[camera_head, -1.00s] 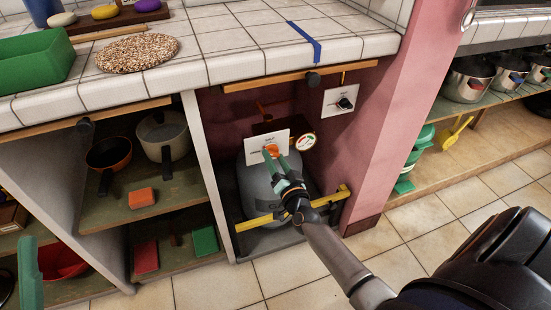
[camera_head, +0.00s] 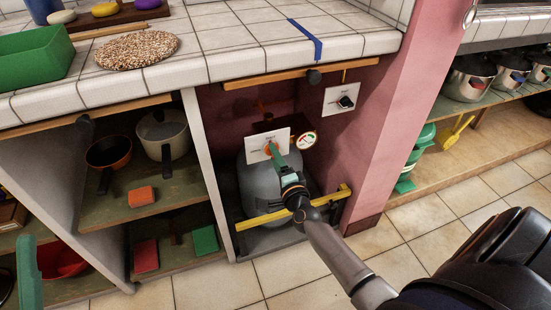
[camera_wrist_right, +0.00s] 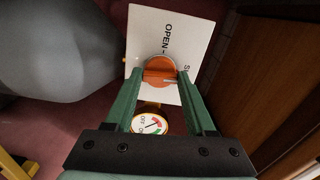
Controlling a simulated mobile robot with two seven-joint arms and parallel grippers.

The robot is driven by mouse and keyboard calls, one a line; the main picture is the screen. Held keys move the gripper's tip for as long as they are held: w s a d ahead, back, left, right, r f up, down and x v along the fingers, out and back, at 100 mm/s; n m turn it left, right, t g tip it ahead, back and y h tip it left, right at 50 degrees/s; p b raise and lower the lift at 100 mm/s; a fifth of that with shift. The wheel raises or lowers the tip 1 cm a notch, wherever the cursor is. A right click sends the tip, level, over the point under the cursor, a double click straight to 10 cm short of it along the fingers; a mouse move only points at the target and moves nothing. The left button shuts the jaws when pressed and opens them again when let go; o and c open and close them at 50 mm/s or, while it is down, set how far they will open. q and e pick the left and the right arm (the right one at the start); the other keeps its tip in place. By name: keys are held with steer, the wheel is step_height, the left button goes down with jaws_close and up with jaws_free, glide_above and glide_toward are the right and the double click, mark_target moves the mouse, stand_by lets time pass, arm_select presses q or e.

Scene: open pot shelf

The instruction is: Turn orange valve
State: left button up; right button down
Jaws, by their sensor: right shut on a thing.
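The orange valve (camera_wrist_right: 159,70) is a round knob with a raised grip bar on a white plate (camera_wrist_right: 181,25) lettered "OPEN". In the head view the valve (camera_head: 269,148) is small and partly covered by my right gripper (camera_head: 275,151). In the right wrist view the green fingers of that gripper (camera_wrist_right: 159,78) are on either side of the knob, shut on it. The plate's lettering runs sideways there, and part of it is hidden. A green piece at the lower left of the head view appears to be a finger of my left gripper (camera_head: 28,268); its opening cannot be seen.
A grey gas cylinder (camera_head: 257,184) stands behind a yellow bar (camera_head: 262,220) in the alcove. A round gauge (camera_head: 306,140) is close to the valve plate. A second plate with a black knob (camera_head: 345,102) is at upper right. A pink pillar (camera_head: 385,120) bounds the right.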

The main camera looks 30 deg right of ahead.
steer(key=shift+m, duration=0.7)
steer(key=shift+c, duration=1.2)
jaws_free()
steer(key=p+v, duration=0.2)
steer(key=v, duration=1)
steer(key=shift+s+a+p, duration=0.15)
steer(key=shift+s+p, duration=0.1)
steer(key=shift+p, duration=0.05)
